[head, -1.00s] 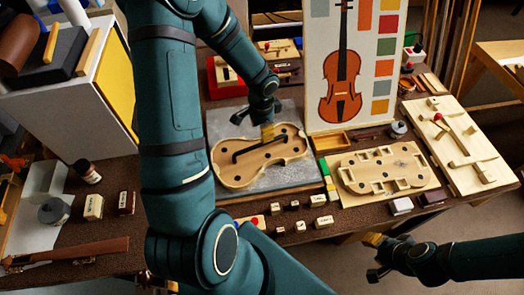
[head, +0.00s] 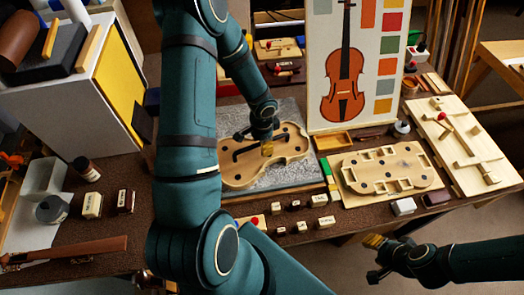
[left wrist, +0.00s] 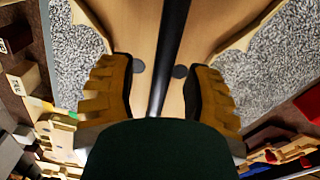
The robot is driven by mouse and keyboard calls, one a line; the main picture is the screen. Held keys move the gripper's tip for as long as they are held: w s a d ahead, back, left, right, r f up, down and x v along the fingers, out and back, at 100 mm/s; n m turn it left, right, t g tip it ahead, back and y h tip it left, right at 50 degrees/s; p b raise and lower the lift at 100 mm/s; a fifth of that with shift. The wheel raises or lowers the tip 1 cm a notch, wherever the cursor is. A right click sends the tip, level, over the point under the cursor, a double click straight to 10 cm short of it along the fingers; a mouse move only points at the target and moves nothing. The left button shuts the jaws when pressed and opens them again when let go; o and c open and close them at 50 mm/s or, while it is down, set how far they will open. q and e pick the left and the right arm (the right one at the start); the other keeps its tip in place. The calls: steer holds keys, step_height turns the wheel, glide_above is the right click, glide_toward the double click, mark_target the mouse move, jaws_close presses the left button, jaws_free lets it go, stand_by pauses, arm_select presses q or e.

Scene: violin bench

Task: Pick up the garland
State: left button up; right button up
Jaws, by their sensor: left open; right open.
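A violin-shaped wooden body (head: 240,177) lies on a grey speckled mat (head: 290,192) in the middle of the bench, with a long dark bar across its face. It also fills the left wrist view (left wrist: 135,20). I cannot tell whether its sides are the garland. My left gripper (head: 267,148) is open over this body. In the left wrist view its two ridged fingers (left wrist: 160,95) stand apart on either side of the dark bar (left wrist: 168,55); contact cannot be told. My right gripper (head: 374,248) is open and empty near the bench's front edge.
A violin poster (head: 344,75) stands behind. Small labelled blocks (head: 302,226) line the front. A pale board with parts (head: 465,145) lies far right. A grey-and-yellow cabinet (head: 70,100) stands left.

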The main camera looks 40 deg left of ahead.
arm_select(q)
steer(key=shift+f+b, duration=0.25)
steer(key=shift+b, duration=0.15)
stand_by(0.3)
steer(key=shift+o, duration=0.2)
jaws_close()
